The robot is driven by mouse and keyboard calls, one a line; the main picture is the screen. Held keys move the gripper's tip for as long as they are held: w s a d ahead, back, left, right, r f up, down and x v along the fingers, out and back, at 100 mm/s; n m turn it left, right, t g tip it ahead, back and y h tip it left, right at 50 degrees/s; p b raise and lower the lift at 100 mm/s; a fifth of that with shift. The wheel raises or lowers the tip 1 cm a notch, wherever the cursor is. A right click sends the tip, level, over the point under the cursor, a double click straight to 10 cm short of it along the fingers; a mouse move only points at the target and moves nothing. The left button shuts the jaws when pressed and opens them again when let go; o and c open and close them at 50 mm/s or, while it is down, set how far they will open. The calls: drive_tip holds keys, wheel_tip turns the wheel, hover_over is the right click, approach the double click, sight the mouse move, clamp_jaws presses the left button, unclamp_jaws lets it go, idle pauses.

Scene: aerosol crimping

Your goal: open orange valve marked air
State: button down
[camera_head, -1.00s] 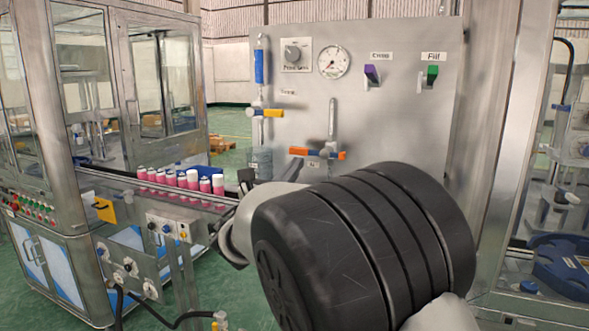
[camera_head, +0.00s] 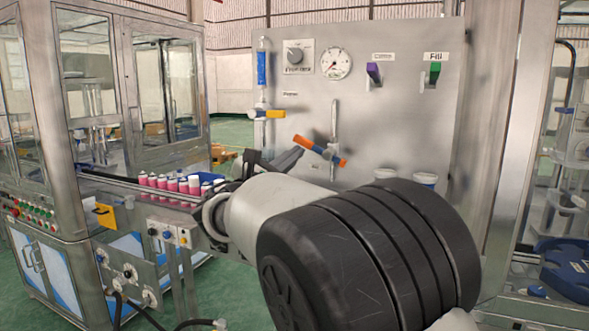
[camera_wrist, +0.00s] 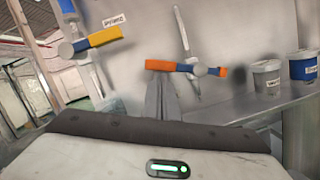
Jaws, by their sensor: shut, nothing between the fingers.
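The orange valve (camera_head: 309,145) is on the grey panel, on a thin vertical pipe. Its handle is tilted in the head view, left end up and right end down, with a blue part in the middle. The small label under it is too blurred to read. It also shows in the wrist view (camera_wrist: 160,65). My gripper (camera_head: 298,153) is shut and empty, just below the left half of the handle. In the wrist view its fingertips (camera_wrist: 163,80) meet the underside of the orange left end; they seem to touch it.
A yellow-handled valve (camera_head: 268,113) sits to the upper left on the same panel. A gauge (camera_head: 336,63), a knob (camera_head: 295,56), a purple switch (camera_head: 374,72) and a green switch (camera_head: 434,72) are above. White containers (camera_wrist: 266,78) stand on a shelf to the right. Pink cans (camera_head: 170,184) line the conveyor at left.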

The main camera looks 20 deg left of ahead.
sight(299, 140)
drive_tip(key=r+m, duration=0.1)
drive_tip(key=m+b, duration=0.1)
drive_tip(key=m, duration=0.1)
drive_tip(key=shift+d+r+m+g+h, duration=0.15)
drive_tip(key=shift+r+m+g+h, duration=0.15)
drive_tip(key=shift+r+h, duration=0.1)
drive_tip(key=r+m, duration=0.1)
drive_tip(key=m, duration=0.1)
drive_tip(key=d+r+m+g+b, duration=0.1)
drive_tip(key=m, duration=0.1)
drive_tip(key=shift+h, duration=0.4)
drive_tip(key=shift+s+d+r+m+g+b, duration=0.1)
drive_tip(key=shift+d+r+m+g+b, duration=0.25)
drive_tip(key=shift+m, duration=0.8)
drive_tip(key=shift+d+r+m+g+b, duration=0.2)
drive_tip(key=shift+d+r+m+b, duration=0.3)
drive_tip(key=shift+m, duration=0.7)
drive_tip(key=shift+s+d+r+m+g+b, duration=0.1)
drive_tip(key=shift+d+r+m+g+b, duration=0.15)
drive_tip(key=shift+d+r+m, duration=0.6)
drive_tip(key=shift+a+f+m, duration=0.25)
drive_tip(key=shift+f+m, duration=0.05)
drive_tip(key=shift+f, duration=0.05)
